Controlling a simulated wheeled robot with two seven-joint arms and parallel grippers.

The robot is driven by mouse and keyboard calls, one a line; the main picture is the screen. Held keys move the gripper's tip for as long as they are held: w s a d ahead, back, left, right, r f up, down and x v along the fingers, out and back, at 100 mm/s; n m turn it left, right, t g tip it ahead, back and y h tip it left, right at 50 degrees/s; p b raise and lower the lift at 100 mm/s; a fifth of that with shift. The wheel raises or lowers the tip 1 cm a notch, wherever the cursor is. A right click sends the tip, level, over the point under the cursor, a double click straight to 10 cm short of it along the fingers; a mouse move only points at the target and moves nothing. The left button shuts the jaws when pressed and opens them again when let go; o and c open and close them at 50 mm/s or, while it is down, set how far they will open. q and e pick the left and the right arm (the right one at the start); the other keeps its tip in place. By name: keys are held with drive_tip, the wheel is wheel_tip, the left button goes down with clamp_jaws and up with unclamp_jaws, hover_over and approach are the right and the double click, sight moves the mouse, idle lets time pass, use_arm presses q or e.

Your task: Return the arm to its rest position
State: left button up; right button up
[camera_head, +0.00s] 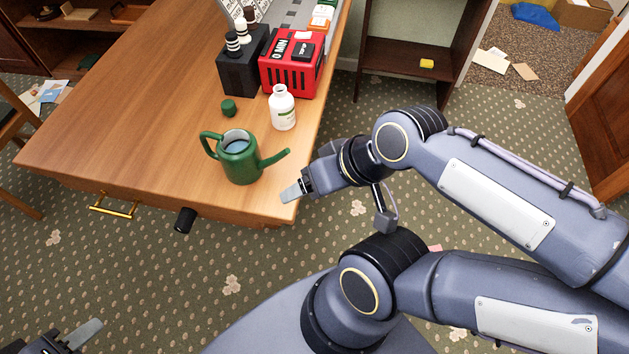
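My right arm (495,205) comes in from the right and reaches across to the front right corner of the wooden table. Its gripper (291,192) is just at the table's edge, below the spout of a green watering can. Its fingers are seen side-on, so I cannot tell whether they are open or shut. I see nothing held in it. My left gripper (88,332) shows at the bottom left corner, over the carpet and clear of the table. It is partly cut off by the frame, with one grey finger plain to see, and its opening is unclear.
The table (130,130) carries the green watering can (240,165), a white bottle (282,108), a green cap (228,108), a red crate (292,75) and a black box (241,72). A dark shelf (405,62) stands behind. Carpet in front of the table is clear.

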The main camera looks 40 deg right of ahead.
wheel_tip(320, 180, up, 8)
drive_tip(key=p, duration=0.8)
